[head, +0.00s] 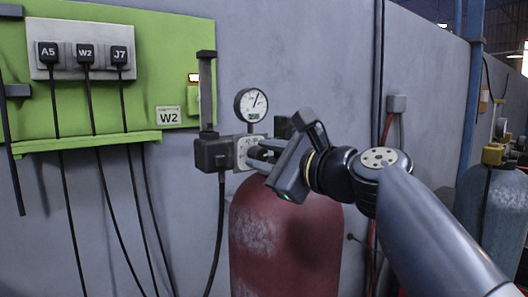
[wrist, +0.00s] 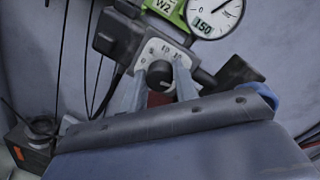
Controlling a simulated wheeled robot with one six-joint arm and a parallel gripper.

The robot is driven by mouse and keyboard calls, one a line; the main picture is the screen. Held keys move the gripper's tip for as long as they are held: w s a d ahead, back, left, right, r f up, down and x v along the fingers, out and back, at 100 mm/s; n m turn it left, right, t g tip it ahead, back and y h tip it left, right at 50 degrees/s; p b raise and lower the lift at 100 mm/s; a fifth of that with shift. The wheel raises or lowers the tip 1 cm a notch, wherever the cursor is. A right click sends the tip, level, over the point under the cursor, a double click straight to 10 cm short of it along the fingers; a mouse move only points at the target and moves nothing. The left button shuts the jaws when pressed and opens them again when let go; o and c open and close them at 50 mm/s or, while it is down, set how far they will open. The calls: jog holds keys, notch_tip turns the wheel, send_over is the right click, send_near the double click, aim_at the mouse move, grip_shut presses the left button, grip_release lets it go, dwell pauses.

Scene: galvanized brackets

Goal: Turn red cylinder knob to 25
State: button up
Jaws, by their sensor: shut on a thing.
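The red cylinder (head: 285,240) stands against the wall, with a valve block and a pressure gauge (head: 251,104) above it. The dark round knob (wrist: 159,75) sits on a pale dial plate (wrist: 165,50) with printed numbers, too small to read surely. My gripper (wrist: 160,82) is shut on the knob, one finger on each side. In the head view my gripper (head: 257,158) reaches the valve from the right and hides most of the knob. The gauge also shows in the wrist view (wrist: 213,17), with a green-lit 150 readout. The knob's pointer setting cannot be read.
A green board (head: 120,105) on the left carries plugs A5, W2 and J7 with hanging black cables. A black hose (head: 218,230) hangs below the valve block. A grey-blue cylinder (head: 492,205) stands at far right, beyond a blue post.

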jog(key=shift+f+m, duration=0.15)
jog(key=shift+m, duration=2.05)
jog(key=o, duration=1)
jog(key=shift+c, duration=0.2)
jog(key=shift+d, duration=0.1)
jog(key=b+v, duration=0.3)
jog(key=v, duration=0.7)
jog(key=shift+s+d, duration=0.2)
jog(key=shift+s, duration=0.1)
jog(key=shift+w+a+f, duration=0.1)
